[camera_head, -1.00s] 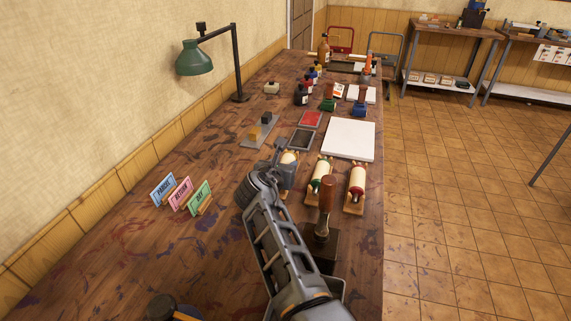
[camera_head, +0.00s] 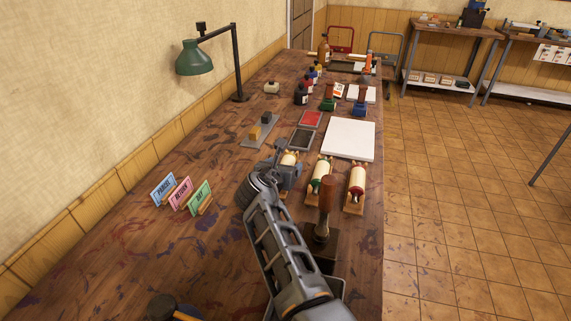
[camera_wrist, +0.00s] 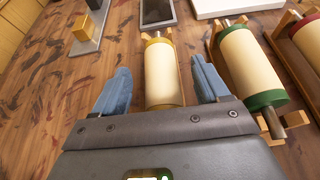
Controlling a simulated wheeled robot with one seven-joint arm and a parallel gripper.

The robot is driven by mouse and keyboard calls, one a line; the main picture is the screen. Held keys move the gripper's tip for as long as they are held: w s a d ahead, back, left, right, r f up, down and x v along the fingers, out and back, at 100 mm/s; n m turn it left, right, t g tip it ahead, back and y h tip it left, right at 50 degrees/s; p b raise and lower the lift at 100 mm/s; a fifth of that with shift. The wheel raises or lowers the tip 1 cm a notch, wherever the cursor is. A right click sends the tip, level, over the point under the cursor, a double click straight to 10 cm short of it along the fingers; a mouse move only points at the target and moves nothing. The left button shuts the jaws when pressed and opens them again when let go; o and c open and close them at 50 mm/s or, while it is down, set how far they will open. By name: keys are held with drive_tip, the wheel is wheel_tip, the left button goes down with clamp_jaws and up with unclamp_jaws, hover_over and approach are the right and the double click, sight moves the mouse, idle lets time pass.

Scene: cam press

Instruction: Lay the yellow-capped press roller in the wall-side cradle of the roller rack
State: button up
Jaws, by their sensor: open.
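The yellow-capped press roller (camera_wrist: 163,76) is cream with a yellow end cap. It lies between my gripper's two blue fingers in the wrist view. My gripper (camera_wrist: 160,66) is open, with a finger on each side of the roller and visible gaps to both. In the head view the roller (camera_head: 289,158) lies in the wall-side place of the row, partly hidden by my gripper (camera_head: 284,166). Small wooden prongs of its cradle (camera_wrist: 168,32) show at its far end; the near end is hidden by my gripper.
A green-capped roller (camera_head: 320,176) and a red-capped roller (camera_head: 357,182) lie in cradles to the right. A wooden-handled tool (camera_head: 326,205) stands close to my arm. A white slab (camera_head: 348,139) and ink trays lie beyond. Colored cards (camera_head: 181,193) stand left; bench around them is clear.

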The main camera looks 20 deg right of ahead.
drive_tip(key=shift+v, duration=3.95)
drive_tip(key=shift+w, duration=0.1)
